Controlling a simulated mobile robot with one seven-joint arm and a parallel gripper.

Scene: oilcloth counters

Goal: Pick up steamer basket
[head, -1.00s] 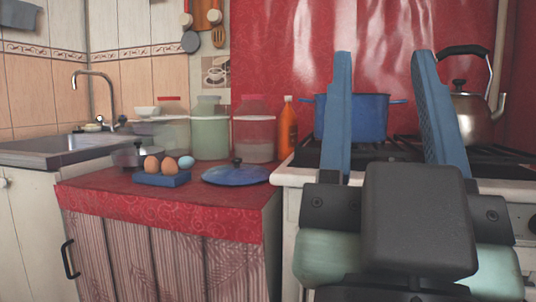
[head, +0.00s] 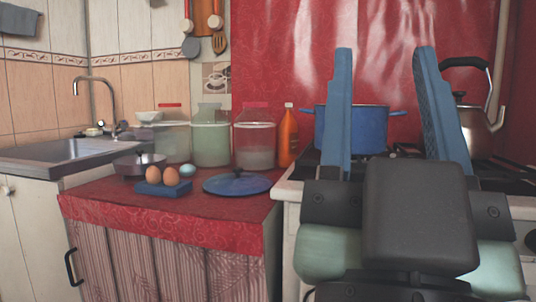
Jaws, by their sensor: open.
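My gripper (head: 384,50) is open and empty, its two blue fingers pointing up at the right of the head view. It appears in front of the stove, with nothing between the fingers. A shallow grey metal vessel (head: 139,167) stands on the red-covered counter behind the eggs, left of my gripper and apart from it. It may be the steamer basket, but I cannot tell for certain. Part of it is hidden by the blue egg holder and eggs.
The red counter (head: 110,207) also bears an egg holder (head: 163,189), a blue lid (head: 222,186), several jars and an orange bottle (head: 288,137). A blue pot (head: 368,130) and a kettle (head: 478,128) are on the stove. A sink (head: 70,150) is at left. The counter's front right is clear.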

